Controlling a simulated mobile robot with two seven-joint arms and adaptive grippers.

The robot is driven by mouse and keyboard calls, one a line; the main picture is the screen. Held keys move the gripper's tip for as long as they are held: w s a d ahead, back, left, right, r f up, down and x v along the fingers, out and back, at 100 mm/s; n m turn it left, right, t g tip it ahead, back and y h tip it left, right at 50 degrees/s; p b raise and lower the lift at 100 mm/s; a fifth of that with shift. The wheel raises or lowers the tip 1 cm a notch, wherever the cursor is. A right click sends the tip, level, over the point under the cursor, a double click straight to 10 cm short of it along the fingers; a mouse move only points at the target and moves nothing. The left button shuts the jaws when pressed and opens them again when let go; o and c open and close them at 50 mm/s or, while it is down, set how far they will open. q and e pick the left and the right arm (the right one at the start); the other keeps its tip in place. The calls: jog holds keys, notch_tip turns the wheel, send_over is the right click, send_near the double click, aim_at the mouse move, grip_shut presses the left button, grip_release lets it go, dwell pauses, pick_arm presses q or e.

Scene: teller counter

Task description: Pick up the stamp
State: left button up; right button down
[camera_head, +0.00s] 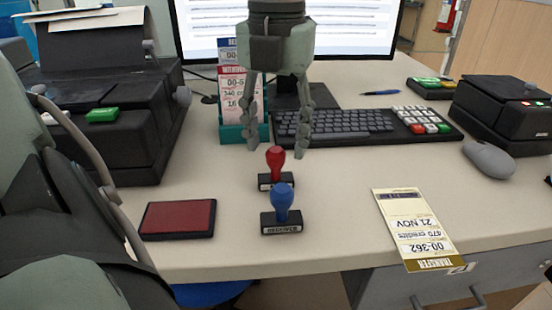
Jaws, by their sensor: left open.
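Two stamps stand upright on the counter. The stamp with the red handle (275,160) is farther back. The stamp with the blue handle (282,198) stands just in front of it, nearer the counter's front edge, and hides a little of the red one's base. My left gripper (276,152) points down with its two fingers spread apart, open and empty. Its fingertips appear on either side of the red handle's top and behind it in the picture; I cannot tell the exact depth. My right gripper is not in view.
A red ink pad (178,218) lies left of the stamps. A paper slip (412,228) overhangs the front edge at right. Behind are a keyboard (340,124), a teal card holder (229,131) and a monitor. A printer (125,120) stands left, a mouse (489,159) right.

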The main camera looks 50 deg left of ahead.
aim_at(276, 149)
pick_arm(q)
notch_tip(276, 149, down, 4)
jog(key=shift+a+f, duration=0.1)
jog(key=shift+f, duration=0.15)
grip_shut()
dwell(0.3)
